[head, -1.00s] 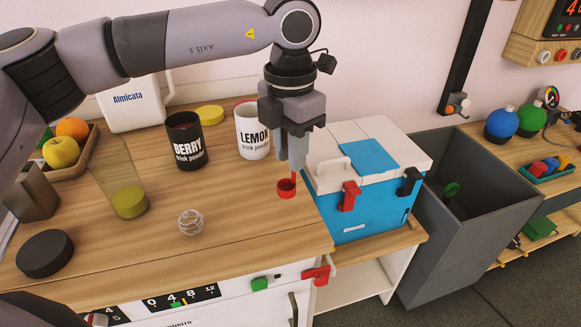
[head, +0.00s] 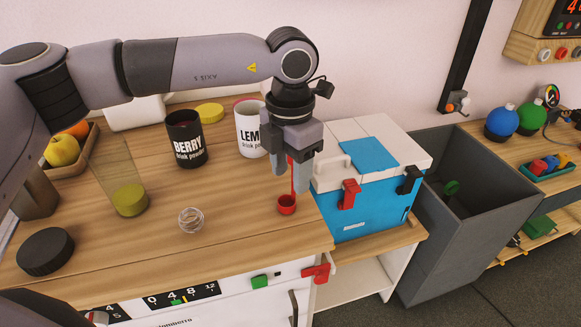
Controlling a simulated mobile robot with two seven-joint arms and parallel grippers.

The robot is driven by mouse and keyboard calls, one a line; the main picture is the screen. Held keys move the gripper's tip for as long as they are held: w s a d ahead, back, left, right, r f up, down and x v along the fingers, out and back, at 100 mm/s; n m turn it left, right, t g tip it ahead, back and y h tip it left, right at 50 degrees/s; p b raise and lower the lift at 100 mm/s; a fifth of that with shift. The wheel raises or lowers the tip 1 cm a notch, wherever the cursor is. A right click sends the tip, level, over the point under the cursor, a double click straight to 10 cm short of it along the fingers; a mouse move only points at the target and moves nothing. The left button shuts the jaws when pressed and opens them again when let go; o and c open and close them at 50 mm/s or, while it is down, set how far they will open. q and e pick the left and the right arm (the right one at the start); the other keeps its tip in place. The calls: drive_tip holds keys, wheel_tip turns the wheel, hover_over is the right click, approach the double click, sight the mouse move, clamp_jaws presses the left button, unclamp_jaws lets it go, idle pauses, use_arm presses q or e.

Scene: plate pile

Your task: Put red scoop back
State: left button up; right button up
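The red scoop (head: 286,205) is at the front right of the wooden counter, its small cup low and its thin handle pointing up. The cup appears to rest on the counter. My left gripper (head: 289,178) points down over it with its fingers apart, one on each side of the handle. The fingers look clear of the handle. The white LEMON drink powder can (head: 249,137) stands just behind the gripper, partly hidden by it. The black BERRY drink powder can (head: 186,150) stands to its left. My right gripper is not in view.
A clear tumbler with a yellow-green bottom (head: 130,202), a wire whisk ball (head: 191,221) and a black lid (head: 45,252) stand on the counter. A yellow lid (head: 210,113) lies behind the cans. A blue and white cooler (head: 365,195) is close right of the gripper.

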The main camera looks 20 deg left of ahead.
use_arm(q)
drive_tip(key=shift+r, duration=0.2)
wheel_tip(320, 180, up, 12)
drive_tip(key=shift+f, duration=0.1)
idle(0.5)
